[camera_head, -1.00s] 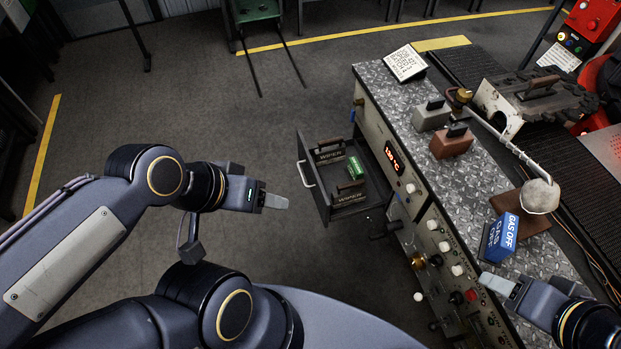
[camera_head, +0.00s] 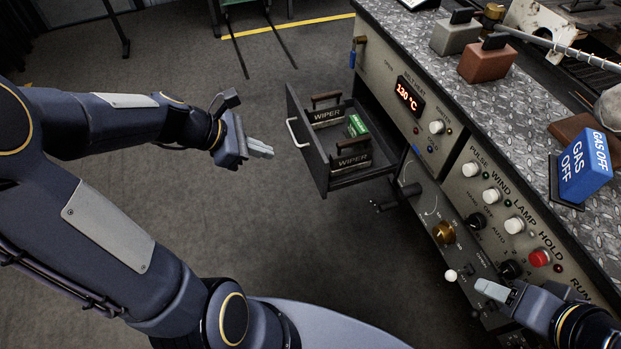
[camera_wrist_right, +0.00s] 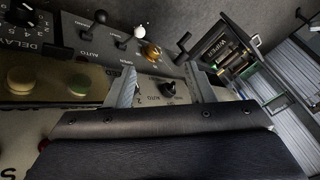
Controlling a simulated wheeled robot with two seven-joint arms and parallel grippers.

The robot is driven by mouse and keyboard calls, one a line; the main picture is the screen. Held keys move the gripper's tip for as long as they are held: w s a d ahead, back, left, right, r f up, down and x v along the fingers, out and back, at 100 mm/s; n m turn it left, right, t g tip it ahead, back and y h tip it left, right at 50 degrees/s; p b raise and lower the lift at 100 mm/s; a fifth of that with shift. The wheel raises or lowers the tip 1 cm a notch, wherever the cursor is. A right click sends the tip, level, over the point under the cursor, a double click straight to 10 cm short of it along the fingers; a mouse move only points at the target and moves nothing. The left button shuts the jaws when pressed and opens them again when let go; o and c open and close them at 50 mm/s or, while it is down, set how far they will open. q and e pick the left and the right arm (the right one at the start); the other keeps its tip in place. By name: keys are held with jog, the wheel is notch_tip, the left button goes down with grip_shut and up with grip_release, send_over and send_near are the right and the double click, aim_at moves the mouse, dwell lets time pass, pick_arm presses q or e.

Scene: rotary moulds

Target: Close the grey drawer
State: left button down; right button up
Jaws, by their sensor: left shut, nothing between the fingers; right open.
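The grey drawer (camera_head: 308,160) is pulled well out of the left side of the control cabinet. It has a pale bar handle (camera_head: 297,133) on its front, and two wipers and a green item lie inside. It also shows in the right wrist view (camera_wrist_right: 258,80). My left gripper (camera_head: 262,149) is shut and empty, a short gap left of the drawer front and near the handle. My right gripper (camera_head: 492,290) is in front of the cabinet's lower panel, right of and below the drawer. In the right wrist view its fingers are apart with nothing held.
The cabinet (camera_head: 380,60) carries knobs, levers and a red temperature display. A blue GAS OFF block (camera_head: 585,166), a grey block (camera_head: 455,36) and a brown block (camera_head: 487,62) stand on its top. A dark lever (camera_head: 396,198) sticks out below the drawer. Floor left of the drawer is clear.

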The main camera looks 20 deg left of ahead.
pick_arm(q)
notch_tip(320, 180, down, 2)
jog(key=n, duration=0.1)
jog(key=b, duration=0.5)
send_near(322, 163)
jog(key=x, duration=0.5)
jog(key=shift+w+d+f, duration=0.1)
jog(key=shift+d+f, duration=0.1)
jog(key=shift+d, duration=0.1)
pick_arm(e)
notch_tip(322, 163, down, 5)
jog(key=shift+f, duration=0.2)
pick_arm(q)
jog(key=w+d+p, duration=1)
jog(key=w+d, duration=0.4)
jog(key=d, duration=0.3)
jog(key=shift+w, duration=0.35)
pick_arm(e)
notch_tip(322, 163, up, 10)
jog(key=shift+f, duration=0.25)
pick_arm(q)
jog(key=shift+d+r, duration=0.15)
jog(key=shift+r, duration=0.05)
pick_arm(e)
jog(key=shift+s+a, duration=0.1)
